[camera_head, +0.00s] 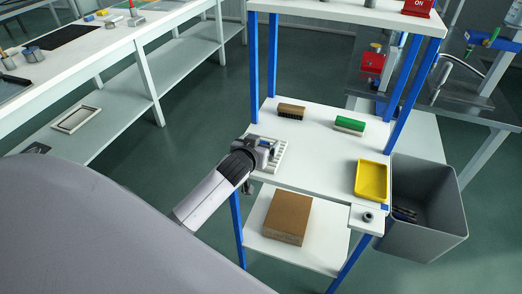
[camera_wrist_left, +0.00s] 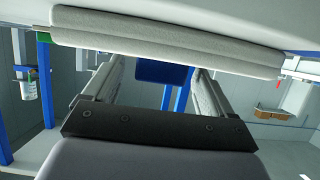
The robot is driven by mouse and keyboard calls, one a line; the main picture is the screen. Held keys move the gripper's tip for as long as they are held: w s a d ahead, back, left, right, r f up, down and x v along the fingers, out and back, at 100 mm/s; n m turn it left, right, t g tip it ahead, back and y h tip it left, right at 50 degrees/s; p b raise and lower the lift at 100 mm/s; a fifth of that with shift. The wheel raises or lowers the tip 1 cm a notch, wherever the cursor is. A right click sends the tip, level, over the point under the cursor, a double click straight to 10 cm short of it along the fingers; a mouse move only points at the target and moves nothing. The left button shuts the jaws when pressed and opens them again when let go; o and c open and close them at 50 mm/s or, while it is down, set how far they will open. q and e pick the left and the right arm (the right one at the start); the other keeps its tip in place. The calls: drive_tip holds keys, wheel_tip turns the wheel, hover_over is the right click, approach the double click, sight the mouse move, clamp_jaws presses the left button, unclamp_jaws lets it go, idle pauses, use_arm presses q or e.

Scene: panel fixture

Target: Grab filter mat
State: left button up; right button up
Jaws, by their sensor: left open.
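A pale, ribbed piece that looks like the filter mat (camera_head: 280,157) lies at the left end of the white middle shelf (camera_head: 318,143), partly hidden by my left gripper (camera_head: 266,146). In the left wrist view a long, pale grey ribbed band, probably the same mat (camera_wrist_left: 165,42), runs across the top, just beyond the fingertips. My left gripper (camera_wrist_left: 160,78) is open, with a clear gap between its fingers and nothing seen held. I cannot tell whether the fingertips touch the mat. My right gripper is not in view.
A brown brush (camera_head: 291,111), a green brush (camera_head: 349,125) and a yellow tray (camera_head: 371,180) are on the same shelf. Blue posts (camera_head: 254,70) frame the rack. A grey bin (camera_head: 441,213) stands at the right.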

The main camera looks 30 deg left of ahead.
use_arm(q)
drive_tip(key=c, duration=1.1)
drive_tip(key=shift+o, duration=0.2)
